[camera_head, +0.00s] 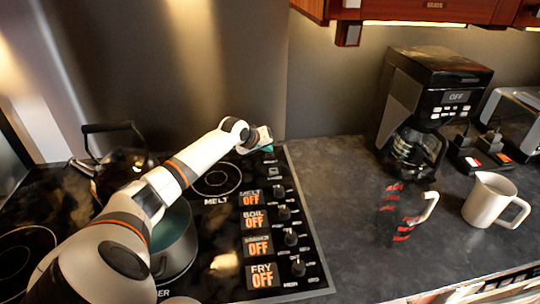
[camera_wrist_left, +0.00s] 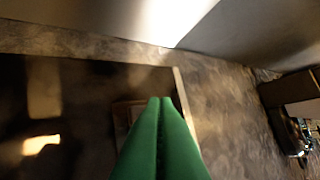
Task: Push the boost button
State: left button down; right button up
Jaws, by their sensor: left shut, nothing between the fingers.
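My left gripper (camera_head: 267,147) reaches over the far right corner of the black cooktop (camera_head: 315,262). Its green fingers (camera_wrist_left: 160,102) are shut together with nothing between them. In the wrist view the fingertips lie over a dim brownish square panel (camera_wrist_left: 124,112) near the cooktop's corner. In the head view a small dark control with a pale mark (camera_head: 273,171) shows just below the gripper; its label is too small to read, so I cannot tell whether it is the boost button. Contact with the surface cannot be told. My right gripper is not in view.
Knobs (camera_head: 284,213) with "OFF" displays line the cooktop's right side. A pot (camera_head: 178,245) and a kettle (camera_head: 125,165) stand on the left. A coffee maker (camera_head: 432,85), a striped mug (camera_head: 402,222) and a white mug (camera_head: 488,200) stand on the counter (camera_head: 345,190).

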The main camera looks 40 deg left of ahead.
aim_at(267, 157)
pick_arm(q)
jog(key=shift+f, duration=0.15)
dwell(0.3)
jog(key=shift+f, duration=0.3)
jog(key=shift+f, duration=0.25)
dwell(0.5)
jog(key=shift+r+p, duration=0.65)
jog(key=shift+p, duration=0.35)
notch_tip(267, 157, up, 6)
jog(key=p, duration=0.6)
